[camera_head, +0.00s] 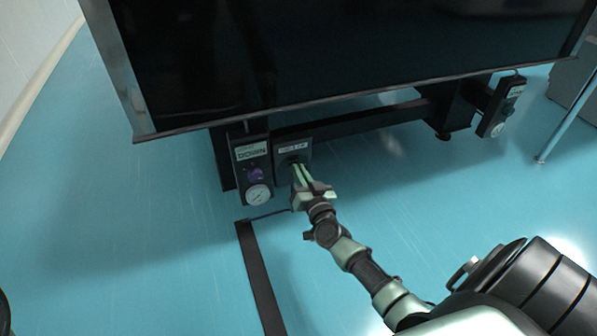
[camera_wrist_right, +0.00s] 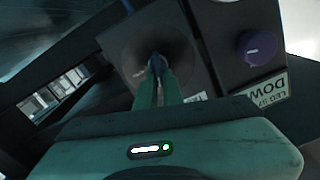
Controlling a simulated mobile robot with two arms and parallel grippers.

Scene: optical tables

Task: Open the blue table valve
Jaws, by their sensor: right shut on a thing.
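The blue table valve shows as a small dark-blue handle (camera_wrist_right: 157,62) in the right wrist view, set in a round dark recess of a dark panel. My right gripper (camera_head: 295,168) reaches under the table edge to this panel (camera_head: 293,148) in the head view. In the right wrist view its two green fingers (camera_wrist_right: 158,75) are closed together on the handle. The fingers hide most of the handle, so its turn angle cannot be told. My left gripper is not in view.
Beside it is a panel with a purple knob (camera_head: 255,174) and a round gauge (camera_head: 258,195). The dark optical table (camera_head: 340,50) overhangs both panels. Another gauge panel (camera_head: 503,108) hangs at the far right. A dark strip (camera_head: 260,275) lies on the open blue floor.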

